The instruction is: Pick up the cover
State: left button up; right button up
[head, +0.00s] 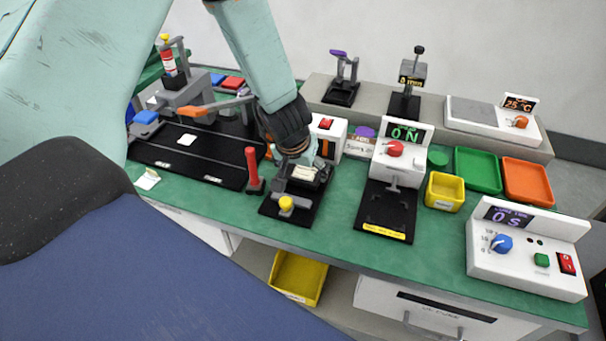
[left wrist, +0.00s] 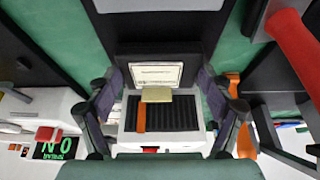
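A pale, flat plate with small print, which looks like the cover (head: 303,173), sits in a black fixture (head: 280,211) with a yellow knob. It also shows in the left wrist view as a cream rectangle (left wrist: 155,74), with a small beige block (left wrist: 156,95) at its lower edge. My left gripper (head: 299,158) is just above the fixture and partly hides it. In the left wrist view my left gripper (left wrist: 163,108) has its fingers wide apart with nothing clasped between them. My right gripper is in neither view.
A red upright handle (head: 252,168) stands close left of the fixture. A white box with a red switch (head: 326,124) is behind. Yellow (head: 444,192), green (head: 478,170) and orange (head: 527,181) trays lie farther right.

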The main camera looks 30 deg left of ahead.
pick_arm(q)
jog(key=shift+c, duration=1.3)
jog(key=shift+w+d, duration=0.1)
jog(key=shift+c, duration=1.4)
jog(key=shift+r, duration=0.15)
notch_tip(320, 180, up, 18)
jog(key=p, duration=1.5)
